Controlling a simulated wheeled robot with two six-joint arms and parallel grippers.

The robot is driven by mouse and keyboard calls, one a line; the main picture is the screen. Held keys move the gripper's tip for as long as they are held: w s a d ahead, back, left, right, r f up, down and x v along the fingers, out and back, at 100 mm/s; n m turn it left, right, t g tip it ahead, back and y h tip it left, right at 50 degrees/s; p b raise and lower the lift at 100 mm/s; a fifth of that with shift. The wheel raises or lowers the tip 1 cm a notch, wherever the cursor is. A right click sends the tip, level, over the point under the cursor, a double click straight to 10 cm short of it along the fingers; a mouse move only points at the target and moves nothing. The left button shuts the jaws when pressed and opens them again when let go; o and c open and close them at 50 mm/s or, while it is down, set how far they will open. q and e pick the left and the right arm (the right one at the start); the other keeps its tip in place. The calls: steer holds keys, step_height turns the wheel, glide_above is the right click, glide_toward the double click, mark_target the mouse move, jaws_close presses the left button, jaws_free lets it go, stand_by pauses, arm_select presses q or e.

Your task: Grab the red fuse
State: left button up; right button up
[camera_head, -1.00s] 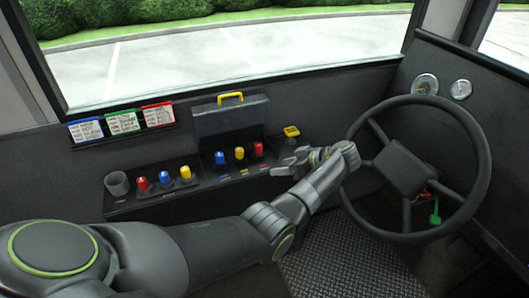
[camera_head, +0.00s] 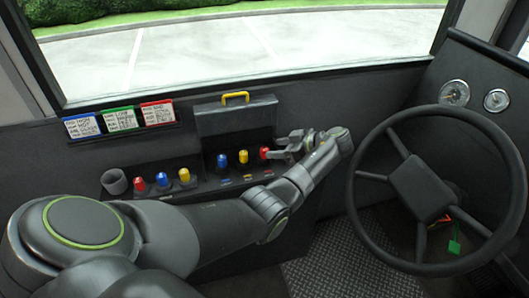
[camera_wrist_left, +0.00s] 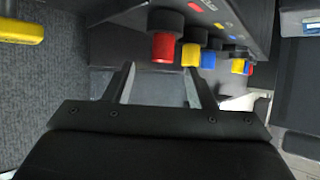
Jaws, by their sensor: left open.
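The red fuse (camera_head: 265,153) stands at the right end of the upper row on the dash panel, beside a yellow fuse (camera_head: 243,157) and a blue fuse (camera_head: 222,161). My left gripper (camera_head: 277,151) is open, just right of the red fuse. In the left wrist view the red fuse (camera_wrist_left: 165,47) shows ahead of the open left gripper (camera_wrist_left: 162,82), roughly in line with the gap between its fingers. I cannot tell whether they touch. My right gripper is not in view.
Another row with a red (camera_head: 140,184), a blue (camera_head: 162,180) and a yellow fuse (camera_head: 184,175) lies left, next to a grey cup (camera_head: 114,181). A black case (camera_head: 235,117) stands behind. The steering wheel (camera_head: 357,190) is to the right.

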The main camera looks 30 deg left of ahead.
mark_target(265, 148)
arm_select(q)
steer(key=shift+p+x, duration=0.4)
steer(key=shift+x, duration=2.55)
steer(key=shift+s+d, duration=0.1)
steer(key=shift+d, duration=0.05)
steer(key=c, duration=1)
